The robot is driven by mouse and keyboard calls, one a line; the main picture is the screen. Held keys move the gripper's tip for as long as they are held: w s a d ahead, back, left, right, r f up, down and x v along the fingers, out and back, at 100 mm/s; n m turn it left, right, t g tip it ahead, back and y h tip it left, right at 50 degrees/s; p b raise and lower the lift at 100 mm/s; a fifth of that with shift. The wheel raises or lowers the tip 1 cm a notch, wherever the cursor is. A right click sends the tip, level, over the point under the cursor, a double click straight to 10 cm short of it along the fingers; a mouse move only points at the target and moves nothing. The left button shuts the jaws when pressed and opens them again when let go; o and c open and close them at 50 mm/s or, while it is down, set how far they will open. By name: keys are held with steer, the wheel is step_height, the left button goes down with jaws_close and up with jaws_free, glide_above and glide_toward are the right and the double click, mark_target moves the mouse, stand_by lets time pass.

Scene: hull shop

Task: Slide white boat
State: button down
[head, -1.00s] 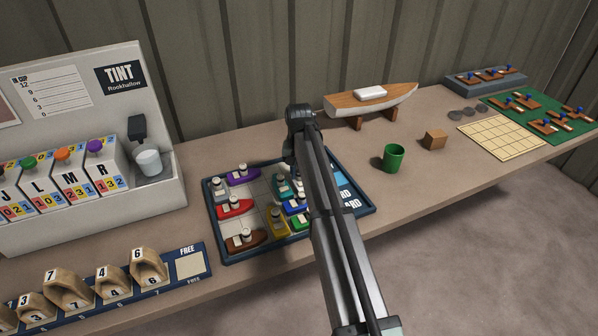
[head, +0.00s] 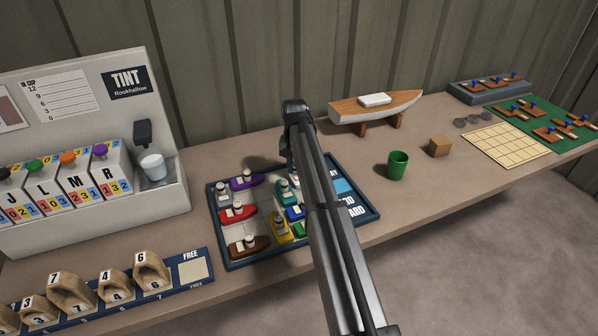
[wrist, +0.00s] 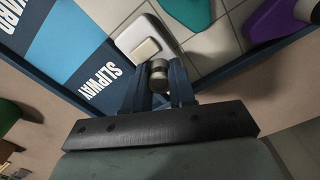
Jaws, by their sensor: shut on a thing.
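The white boat (wrist: 140,38) is a pale hull with a cream block on top and a round grey post. In the wrist view my gripper (wrist: 159,82) has its two dark blue fingers closed around that post. The boat is on the grid tray beside the blue "SLIPWAY" strip (wrist: 92,72).
Red (head: 237,212), brown (head: 250,246) and yellow (head: 282,229) boats share the tray. A green cup (head: 397,166), a wooden cube (head: 440,147) and a model sailboat hull (head: 350,107) stand to the right. A tint machine (head: 165,200) stands at the left.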

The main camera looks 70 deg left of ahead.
steer(key=shift+a, duration=0.3)
steer(key=c, duration=1.2)
jaws_free()
steer(key=shift+o, duration=1.4)
steer(key=shift+d, duration=0.1)
steer(key=shift+r, duration=0.1)
step_height(320, 180, up, 14)
steer(key=shift+w+f, duration=0.1)
steer(key=shift+f, duration=0.1)
